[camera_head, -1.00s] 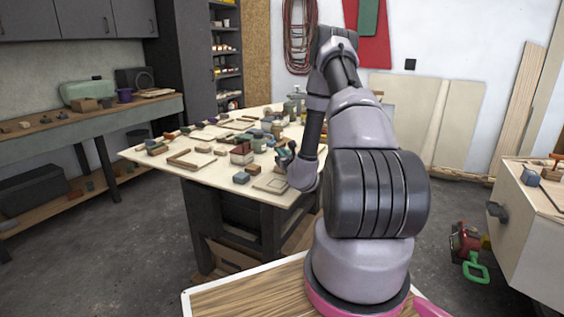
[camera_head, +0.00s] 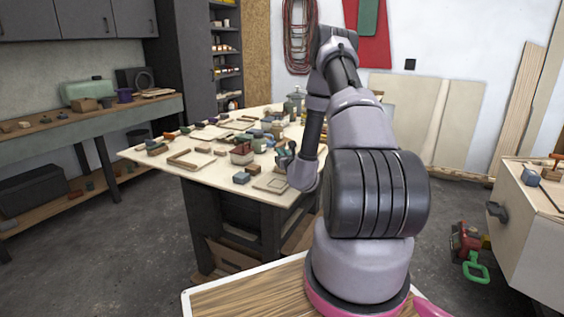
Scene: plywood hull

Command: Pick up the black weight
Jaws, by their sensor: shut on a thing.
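My gripper (camera_head: 284,155) is low over the right part of the pale work table (camera_head: 150,158), beside my forearm. It is small in the picture and partly hidden by its own wrist. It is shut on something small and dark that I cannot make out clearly. I cannot pick out a black weight for certain among the crowded small objects, or tell whether the held thing touches the table top.
A reddish-brown box (camera_head: 242,155) stands left of my gripper, with a small dark block (camera_head: 241,178) in front. Shallow wooden trays (camera_head: 190,160) and several blocks crowd the table. A side bench (camera_head: 60,130) and a pale cabinet (camera_head: 530,225) flank it.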

